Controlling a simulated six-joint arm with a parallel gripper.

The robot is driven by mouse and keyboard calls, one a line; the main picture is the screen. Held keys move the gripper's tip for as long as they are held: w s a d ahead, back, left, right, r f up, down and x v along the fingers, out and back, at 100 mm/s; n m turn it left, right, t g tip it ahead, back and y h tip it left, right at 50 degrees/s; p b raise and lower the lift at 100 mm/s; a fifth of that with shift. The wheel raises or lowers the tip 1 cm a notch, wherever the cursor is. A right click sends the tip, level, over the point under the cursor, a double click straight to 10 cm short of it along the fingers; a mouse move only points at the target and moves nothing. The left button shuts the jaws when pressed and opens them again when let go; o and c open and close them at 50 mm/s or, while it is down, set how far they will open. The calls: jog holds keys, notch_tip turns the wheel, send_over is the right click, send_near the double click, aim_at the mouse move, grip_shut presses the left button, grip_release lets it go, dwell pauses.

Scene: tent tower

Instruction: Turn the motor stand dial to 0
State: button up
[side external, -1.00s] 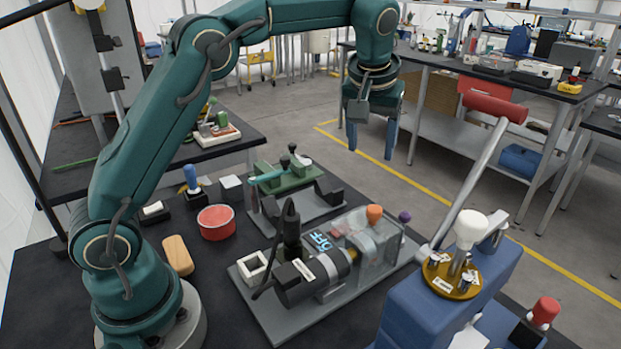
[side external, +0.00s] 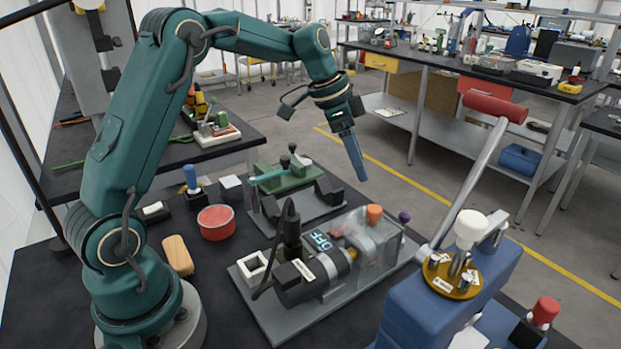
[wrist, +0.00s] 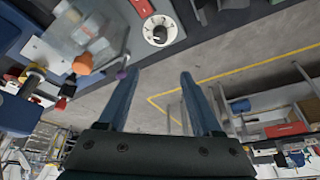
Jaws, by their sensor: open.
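The motor stand is a grey plate (side external: 275,322) with a black motor (side external: 300,280), a lit OFF display (side external: 320,240) and a clear housing (side external: 370,240) with an orange knob (side external: 374,214). In the wrist view, a white round dial with a black knob (wrist: 158,30) shows at the top, beyond my fingertips; its setting is too small to read. A white disc (side external: 304,160) behind the green fixture in the side view may be this dial. My gripper (side external: 362,178) is open and empty, in the air behind the motor stand. Its two fingers (wrist: 158,76) are apart.
A green fixture (side external: 285,180) stands behind the motor stand. A red tub (side external: 216,222) and a tan block (side external: 178,254) lie at left. A blue machine with a red-handled lever (side external: 495,107) rises at right. The floor beyond the bench is open.

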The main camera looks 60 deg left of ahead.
notch_tip(320, 180, down, 7)
jog(key=shift+f, duration=0.1)
jog(key=shift+x, duration=2.4)
jog(key=shift+c, duration=0.3)
grip_shut()
